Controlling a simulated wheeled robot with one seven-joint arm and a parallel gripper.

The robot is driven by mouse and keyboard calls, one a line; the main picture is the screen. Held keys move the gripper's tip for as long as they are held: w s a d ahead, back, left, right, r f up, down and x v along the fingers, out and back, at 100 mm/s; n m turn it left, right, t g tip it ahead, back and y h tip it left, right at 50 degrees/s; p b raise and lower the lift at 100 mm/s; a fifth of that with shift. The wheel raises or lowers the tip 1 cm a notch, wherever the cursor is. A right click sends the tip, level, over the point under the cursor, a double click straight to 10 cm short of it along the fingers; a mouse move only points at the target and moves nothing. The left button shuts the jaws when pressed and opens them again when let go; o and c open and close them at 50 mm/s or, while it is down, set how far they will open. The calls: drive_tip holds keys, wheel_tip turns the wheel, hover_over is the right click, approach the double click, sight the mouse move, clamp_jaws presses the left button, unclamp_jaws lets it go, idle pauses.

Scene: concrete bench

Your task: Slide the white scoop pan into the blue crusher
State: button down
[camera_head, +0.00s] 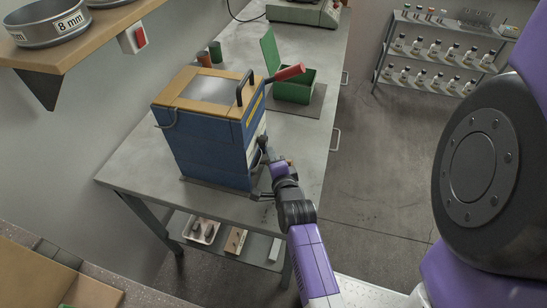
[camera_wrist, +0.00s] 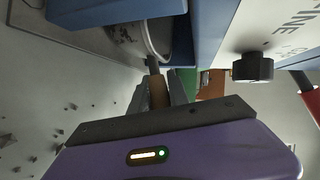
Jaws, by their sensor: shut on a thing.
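The blue crusher (camera_head: 203,140) stands on the concrete bench, with a tan top, a black handle and a red-gripped lever. My gripper (camera_head: 277,170) is low at its right-hand face. In the wrist view my gripper (camera_wrist: 158,82) is shut on a brown handle. Beyond the handle is the white scoop pan (camera_wrist: 166,45), its curved pale rim around dark grit. The pan sits between blue parts of the crusher (camera_wrist: 210,22), apparently partly inside its lower opening. How deep it sits cannot be told. The pan is hidden in the head view.
A black knob (camera_wrist: 253,67) sticks out from the crusher's white panel, right of my gripper. A green box (camera_head: 293,88) with its lid open stands behind on the bench (camera_head: 310,140). Dark crumbs lie at left in the wrist view. A shelf (camera_head: 40,66) with a sieve overhangs at upper left.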

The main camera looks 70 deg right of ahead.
drive_tip(key=c, duration=1.2)
unclamp_jaws()
drive_tip(key=shift+o, duration=0.2)
drive_tip(key=shift+a, duration=0.1)
drive_tip(key=b+v, duration=0.1)
drive_tip(key=v, duration=0.6)
drive_tip(key=shift+s+a+r, duration=0.15)
drive_tip(key=shift+s+a, duration=0.05)
drive_tip(key=shift+s, duration=0.05)
drive_tip(key=shift+a, duration=0.1)
